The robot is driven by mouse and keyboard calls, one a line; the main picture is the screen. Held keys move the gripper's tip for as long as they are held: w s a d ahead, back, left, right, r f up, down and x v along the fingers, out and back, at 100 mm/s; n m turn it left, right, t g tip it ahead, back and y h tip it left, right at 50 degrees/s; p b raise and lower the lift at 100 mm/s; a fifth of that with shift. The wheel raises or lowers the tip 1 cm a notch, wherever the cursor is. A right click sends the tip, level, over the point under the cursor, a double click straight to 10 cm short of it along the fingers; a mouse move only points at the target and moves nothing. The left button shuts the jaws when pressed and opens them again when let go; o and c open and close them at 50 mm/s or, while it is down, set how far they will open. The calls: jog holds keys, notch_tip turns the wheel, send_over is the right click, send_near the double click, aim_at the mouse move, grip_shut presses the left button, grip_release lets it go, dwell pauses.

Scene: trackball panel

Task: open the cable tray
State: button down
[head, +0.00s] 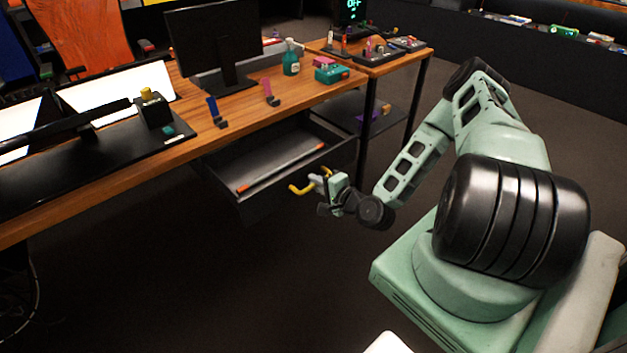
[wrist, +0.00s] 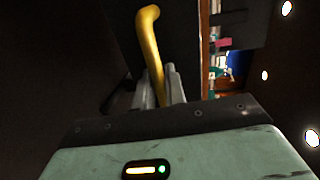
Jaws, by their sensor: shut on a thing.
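The cable tray (head: 277,156) is a dark open drawer under the wooden desk, pulled out from beneath the desktop. A yellow handle (head: 300,188) is at the tray's front right. My gripper (head: 322,182) is at this handle and shut on it. In the wrist view, the yellow handle (wrist: 150,45) runs down between the grey fingers of my gripper (wrist: 160,88). The fingers hide part of the handle.
The wooden desk (head: 290,95) carries a monitor (head: 215,42), a green bottle (head: 291,58) and small items. A second table (head: 390,62) stands behind at right, its black leg (head: 366,125) near the tray. The floor (head: 200,300) in front is clear.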

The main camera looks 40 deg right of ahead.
jog(key=c, duration=1.6)
grip_release()
jog(key=shift+o, duration=0.2)
jog(key=v, duration=1.7)
jog(key=shift+s, duration=0.2)
